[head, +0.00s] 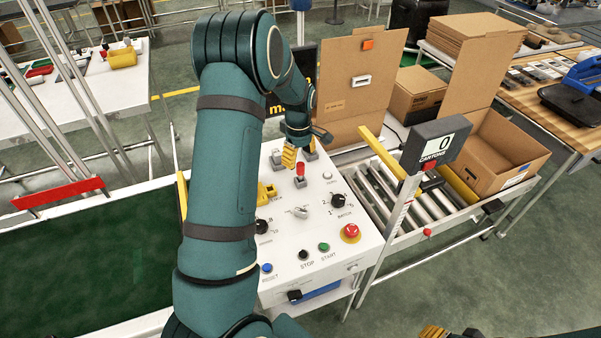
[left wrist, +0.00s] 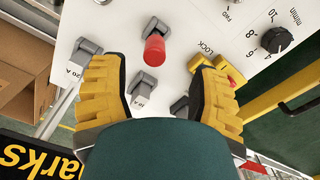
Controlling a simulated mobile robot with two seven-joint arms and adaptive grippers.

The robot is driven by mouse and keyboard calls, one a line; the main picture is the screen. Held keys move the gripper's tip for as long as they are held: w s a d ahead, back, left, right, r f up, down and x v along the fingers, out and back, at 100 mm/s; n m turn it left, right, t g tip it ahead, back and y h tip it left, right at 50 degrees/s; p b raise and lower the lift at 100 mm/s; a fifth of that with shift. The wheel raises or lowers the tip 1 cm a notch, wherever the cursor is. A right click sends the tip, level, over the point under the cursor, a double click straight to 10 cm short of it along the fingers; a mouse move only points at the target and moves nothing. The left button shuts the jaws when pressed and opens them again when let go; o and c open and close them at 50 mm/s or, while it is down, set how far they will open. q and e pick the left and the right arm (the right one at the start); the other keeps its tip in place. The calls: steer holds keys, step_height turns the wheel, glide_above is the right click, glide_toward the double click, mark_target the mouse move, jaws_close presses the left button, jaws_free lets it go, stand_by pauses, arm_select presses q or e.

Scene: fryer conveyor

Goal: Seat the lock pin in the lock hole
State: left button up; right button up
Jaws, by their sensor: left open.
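My left gripper (head: 297,156) is over the far part of the white control panel (head: 320,262). In the left wrist view the gripper (left wrist: 165,88) is open, its two yellow fingers apart with nothing held. A red-capped lever (left wrist: 154,50) stands beyond and between the fingertips; its red top also shows in the head view (head: 300,168). I cannot tell which part is the lock pin; the lock hole is not clearly visible. My right gripper (head: 436,331) barely shows at the bottom edge.
Grey toggles (left wrist: 88,47) stand close around the left fingers. Knobs and a red emergency button (head: 350,232) are on the near panel. A roller conveyor (head: 405,213), counter display (head: 436,143) and open carton (head: 497,155) are to the right; a green belt (head: 90,265) is left.

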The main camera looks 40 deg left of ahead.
mark_target(300, 164)
arm_select(q)
steer(key=f, duration=0.5)
steer(key=shift+w+f, duration=0.1)
steer(key=shift+w, duration=0.25)
steer(key=shift+c, duration=0.2)
jaws_close()
